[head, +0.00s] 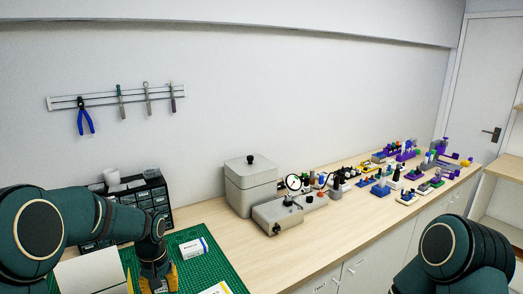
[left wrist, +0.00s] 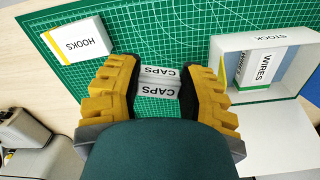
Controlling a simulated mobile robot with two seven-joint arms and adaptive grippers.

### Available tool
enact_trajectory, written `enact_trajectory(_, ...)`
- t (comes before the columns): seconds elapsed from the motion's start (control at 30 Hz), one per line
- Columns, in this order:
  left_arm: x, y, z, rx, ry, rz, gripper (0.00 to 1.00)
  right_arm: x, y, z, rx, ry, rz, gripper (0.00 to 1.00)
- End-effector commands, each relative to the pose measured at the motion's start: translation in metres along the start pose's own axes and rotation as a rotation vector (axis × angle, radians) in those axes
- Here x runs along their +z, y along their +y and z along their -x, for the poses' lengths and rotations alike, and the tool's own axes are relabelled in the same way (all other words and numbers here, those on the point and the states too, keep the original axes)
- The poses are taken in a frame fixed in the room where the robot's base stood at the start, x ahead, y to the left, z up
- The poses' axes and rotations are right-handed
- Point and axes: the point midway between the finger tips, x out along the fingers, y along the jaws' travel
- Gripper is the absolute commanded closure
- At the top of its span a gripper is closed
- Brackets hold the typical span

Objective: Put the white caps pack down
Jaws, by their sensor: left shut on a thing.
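The white caps pack (left wrist: 158,82) is between the yellow fingers of my left gripper (left wrist: 160,80) in the left wrist view, with "CAPS" lettering on two faces. The fingers are shut on its sides. Below it is the green cutting mat (left wrist: 140,30); I cannot tell whether the pack touches it. In the head view my left gripper (head: 158,280) is low over the mat (head: 225,262), and the caps pack is hidden there. My right gripper is out of view; only part of that arm shows.
A hooks pack (left wrist: 80,40) lies on the mat's edge. An open stock box (left wrist: 232,48) holds a wires pack (left wrist: 261,68). A white pack with a blue stripe (head: 193,248) lies on the mat. Dark drawers (head: 150,197) and a grey box (head: 250,188) stand behind.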

Motion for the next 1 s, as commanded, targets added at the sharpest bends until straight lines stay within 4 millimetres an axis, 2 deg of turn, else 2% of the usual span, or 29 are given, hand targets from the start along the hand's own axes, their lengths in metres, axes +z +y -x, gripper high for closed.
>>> enact_trajectory(0.03, 0.017, 0.01, -0.013, -0.001, -0.006, -0.039, 0.77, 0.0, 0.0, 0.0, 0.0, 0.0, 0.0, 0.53)
enact_trajectory(0.2, 0.065, 0.032, -0.046, -0.001, -0.005, -0.143, 0.77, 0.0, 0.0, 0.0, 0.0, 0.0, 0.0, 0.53)
enact_trajectory(0.5, 0.132, 0.053, -0.077, -0.002, -0.003, -0.272, 0.77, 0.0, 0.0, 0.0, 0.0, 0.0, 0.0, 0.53)
enact_trajectory(1.0, 0.129, 0.052, -0.152, -0.001, 0.0, -0.265, 0.77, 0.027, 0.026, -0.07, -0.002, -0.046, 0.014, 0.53)
